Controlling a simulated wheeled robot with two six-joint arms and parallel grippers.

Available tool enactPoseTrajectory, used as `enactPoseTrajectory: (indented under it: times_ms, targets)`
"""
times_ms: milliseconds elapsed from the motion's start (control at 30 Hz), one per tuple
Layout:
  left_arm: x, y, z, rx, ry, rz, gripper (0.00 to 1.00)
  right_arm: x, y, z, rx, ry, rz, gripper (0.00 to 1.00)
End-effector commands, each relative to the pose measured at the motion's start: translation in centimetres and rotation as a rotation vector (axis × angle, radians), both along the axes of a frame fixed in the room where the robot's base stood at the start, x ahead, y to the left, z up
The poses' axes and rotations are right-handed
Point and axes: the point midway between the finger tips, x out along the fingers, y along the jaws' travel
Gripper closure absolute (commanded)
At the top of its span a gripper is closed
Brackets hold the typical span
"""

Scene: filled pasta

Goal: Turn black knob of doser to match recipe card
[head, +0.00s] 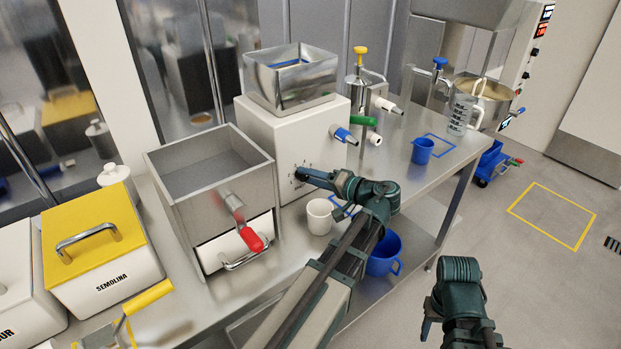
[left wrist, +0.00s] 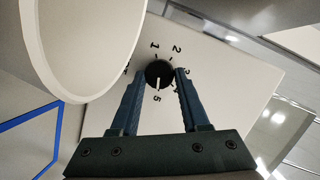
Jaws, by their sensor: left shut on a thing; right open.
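The doser (head: 262,135) is a white box with a steel hopper on top. Its black knob (left wrist: 158,74) sits on a numbered dial on the white front face. My left gripper (head: 303,174) reaches the dial, and in the left wrist view its two blue fingers (left wrist: 158,82) are shut on the knob from both sides. The knob's white line points down in that view, at or close to the 5. Some dial numbers are hidden by the fingers. My right gripper (head: 430,318) is open and empty over the floor at the lower right. I cannot make out a recipe card.
A white cup (head: 319,216) stands just below my left gripper; its round rim fills the upper left of the wrist view. A blue mug (head: 422,151) stands farther right on the counter.

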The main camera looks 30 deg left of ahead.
Motion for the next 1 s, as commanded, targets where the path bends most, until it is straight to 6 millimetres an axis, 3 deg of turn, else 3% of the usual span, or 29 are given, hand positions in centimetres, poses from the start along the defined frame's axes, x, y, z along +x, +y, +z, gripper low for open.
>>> enactPoseTrajectory:
  times_ms: [100,133,300,667,1000]
  targets:
    - [0.0,0.0,-0.1,-0.003,0.0,0.0,1.0,0.0,0.0,0.0,0.0,0.0,0.0,0.5]
    - [0.0,0.0,-0.1,-0.003,0.0,0.0,0.51,0.0,0.0,0.0,0.0,0.0,0.0,0.5]
    - [0.0,0.0,0.0,-0.003,-0.001,-0.001,0.24,0.0,0.0,0.0,0.0,0.0,0.0,0.5]
    - [-0.1,-0.6,0.2,-0.002,-0.001,-0.001,0.24,0.0,0.0,0.2,0.0,0.0,0.0,0.5]
    - [-0.7,-7.2,1.5,-0.002,-0.001,-0.005,0.24,0.0,0.0,1.5,0.0,0.0,0.0,0.5]
